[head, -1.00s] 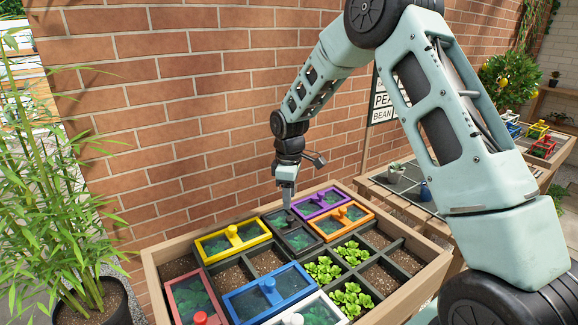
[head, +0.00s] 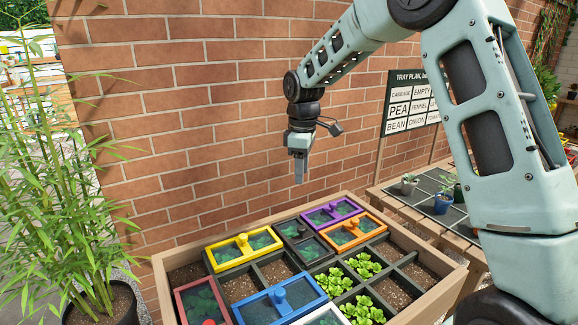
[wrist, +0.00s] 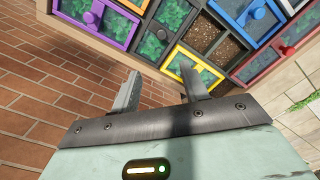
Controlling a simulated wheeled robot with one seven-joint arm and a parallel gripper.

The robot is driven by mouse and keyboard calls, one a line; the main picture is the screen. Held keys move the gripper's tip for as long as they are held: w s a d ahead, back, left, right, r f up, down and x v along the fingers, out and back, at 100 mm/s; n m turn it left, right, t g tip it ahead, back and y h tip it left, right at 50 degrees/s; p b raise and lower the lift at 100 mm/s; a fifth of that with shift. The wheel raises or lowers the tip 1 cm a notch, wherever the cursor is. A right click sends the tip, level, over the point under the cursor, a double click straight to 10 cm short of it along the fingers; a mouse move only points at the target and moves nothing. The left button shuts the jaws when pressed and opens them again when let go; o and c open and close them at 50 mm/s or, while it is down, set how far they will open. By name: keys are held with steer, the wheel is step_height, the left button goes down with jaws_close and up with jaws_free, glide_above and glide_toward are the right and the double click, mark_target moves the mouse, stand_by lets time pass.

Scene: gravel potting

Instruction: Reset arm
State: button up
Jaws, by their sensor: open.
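My gripper (head: 299,168) is up in the air above the back part of the wooden planter box (head: 168,296), in front of the brick wall. Its fingers point down and hold nothing. In the wrist view the two fingers of my gripper (wrist: 163,95) stand apart with nothing between them. Below it, the black lidded frame (head: 300,236) sits in the planter beside the purple lid (head: 334,203) and the orange lid (head: 352,242). The yellow lid (head: 245,262) lies to the left of the black one.
A red lid (head: 176,292), a blue lid (head: 262,311) and a white lid also cover parts of the planter. Other cells hold bare soil or green seedlings. A tray plan sign (head: 408,76) and a side table (head: 385,191) with pots stand right. Bamboo (head: 70,170) grows left.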

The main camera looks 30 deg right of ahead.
steer(key=s+a+r, duration=0.1)
steer(key=s+a, duration=1.6)
steer(key=a, duration=0.2)
steer(key=s+a+f+m, duration=0.1)
steer(key=s+a+f, duration=0.1)
steer(key=s, duration=1.6)
steer(key=shift+a+f+m+y, duration=0.15)
steer(key=shift+a+m+y, duration=0.2)
steer(key=shift+a, duration=0.2)
